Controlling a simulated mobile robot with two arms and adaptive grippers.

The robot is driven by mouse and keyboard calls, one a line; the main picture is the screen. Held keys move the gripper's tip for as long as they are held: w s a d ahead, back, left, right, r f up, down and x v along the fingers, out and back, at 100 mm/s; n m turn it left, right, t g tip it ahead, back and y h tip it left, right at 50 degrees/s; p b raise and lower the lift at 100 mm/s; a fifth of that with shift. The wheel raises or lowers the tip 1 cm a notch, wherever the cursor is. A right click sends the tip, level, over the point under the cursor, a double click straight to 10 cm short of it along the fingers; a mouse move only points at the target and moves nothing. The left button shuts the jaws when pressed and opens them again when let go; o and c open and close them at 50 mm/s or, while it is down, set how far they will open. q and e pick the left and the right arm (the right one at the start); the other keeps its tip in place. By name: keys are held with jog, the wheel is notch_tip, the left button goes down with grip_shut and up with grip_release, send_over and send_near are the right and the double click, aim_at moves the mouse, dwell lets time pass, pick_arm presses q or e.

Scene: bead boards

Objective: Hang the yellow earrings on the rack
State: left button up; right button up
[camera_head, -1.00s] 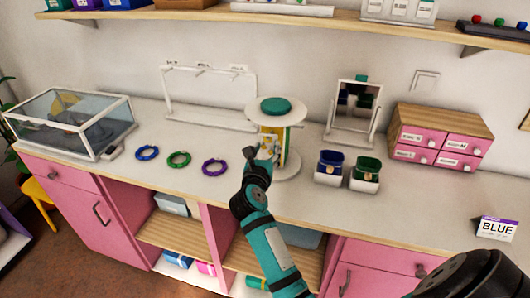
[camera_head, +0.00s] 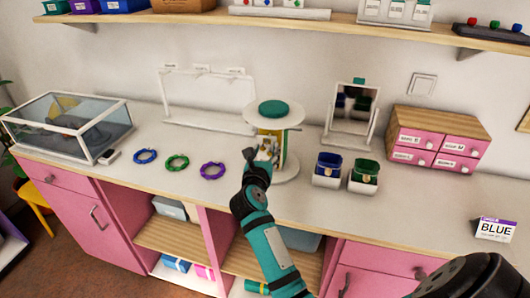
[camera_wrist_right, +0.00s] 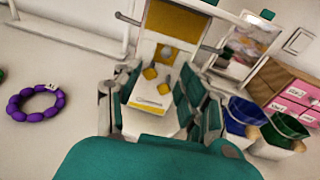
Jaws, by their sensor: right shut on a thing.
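My right gripper (camera_head: 262,156) is in front of the round stand (camera_head: 274,108) with the green top. In the right wrist view its fingers (camera_wrist_right: 160,112) are shut on a white card bearing two yellow diamond-shaped earrings (camera_wrist_right: 158,73). The card's lower part (camera_wrist_right: 150,101) shows small print and a yellow strip. A yellow panel (camera_wrist_right: 178,20) of the stand is behind the card. The white wire rack (camera_head: 207,112) with three small labels on its top bar stands left of the stand, apart from the gripper. My left gripper is not in view.
Blue (camera_head: 146,156), green (camera_head: 177,162) and purple (camera_head: 212,170) bead bracelets lie on the counter at left. Blue (camera_head: 328,166) and green (camera_head: 363,172) boxes, a mirror (camera_head: 352,110) and pink drawers (camera_head: 436,143) stand at right. A glass case (camera_head: 65,122) is far left.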

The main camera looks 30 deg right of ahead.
jog(key=shift+w+d, duration=0.35)
jog(key=shift+d, duration=0.05)
dwell(0.6)
jog(key=o, duration=1.3)
jog(key=shift+o, duration=0.2)
jog(key=shift+f, duration=0.1)
